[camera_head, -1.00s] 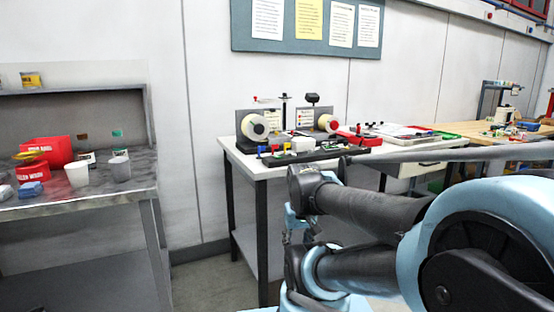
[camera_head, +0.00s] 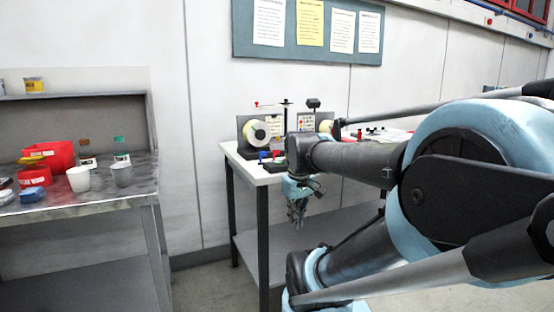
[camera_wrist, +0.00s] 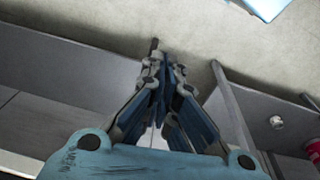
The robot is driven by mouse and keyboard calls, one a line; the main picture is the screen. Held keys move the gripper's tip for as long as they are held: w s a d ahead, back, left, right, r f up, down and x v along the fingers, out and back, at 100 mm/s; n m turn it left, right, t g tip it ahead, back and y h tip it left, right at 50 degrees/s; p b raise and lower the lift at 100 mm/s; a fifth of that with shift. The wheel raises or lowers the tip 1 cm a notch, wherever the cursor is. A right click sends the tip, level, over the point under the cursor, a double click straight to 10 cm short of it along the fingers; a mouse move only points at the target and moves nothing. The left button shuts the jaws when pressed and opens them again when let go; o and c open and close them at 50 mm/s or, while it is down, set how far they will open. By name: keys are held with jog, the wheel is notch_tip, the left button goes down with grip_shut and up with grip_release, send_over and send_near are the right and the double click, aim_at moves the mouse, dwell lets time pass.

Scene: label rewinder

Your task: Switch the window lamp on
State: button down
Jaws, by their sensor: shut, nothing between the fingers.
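The label rewinder stands on the white-topped bench (camera_head: 252,170), with a pale label roll (camera_head: 256,132) at its left and a second roll (camera_head: 327,126) partly behind my arm. A small black head on a thin post (camera_head: 313,104) rises behind the rolls; I cannot tell whether it is the window lamp. No lit lamp or switch can be made out. My gripper (camera_head: 297,218) is shut and empty, pointing down in front of the bench, below its top. It shows also in the wrist view (camera_wrist: 160,60), fingers together.
A metal side bench (camera_head: 110,196) at the left carries red bins (camera_head: 62,156) and cups (camera_head: 78,179). Floor between the benches is clear.

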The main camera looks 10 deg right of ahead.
jog(key=w+r+n+g, duration=0.2)
jog(key=w+r+n, duration=0.7)
jog(key=w+r, duration=0.75)
notch_tip(320, 180, up, 9)
jog(key=n+g, duration=0.1)
jog(key=n, duration=0.7)
send_over(279, 162)
jog(key=a, duration=0.1)
jog(key=shift+w+a+r, duration=0.15)
jog(key=shift+w+a, duration=0.05)
jog(key=shift+w, duration=0.15)
jog(key=f, duration=0.4)
jog(key=s+f, duration=0.1)
jog(key=f, duration=0.9)
jog(key=shift+s+d, duration=0.2)
jog(key=shift+s, duration=0.15)
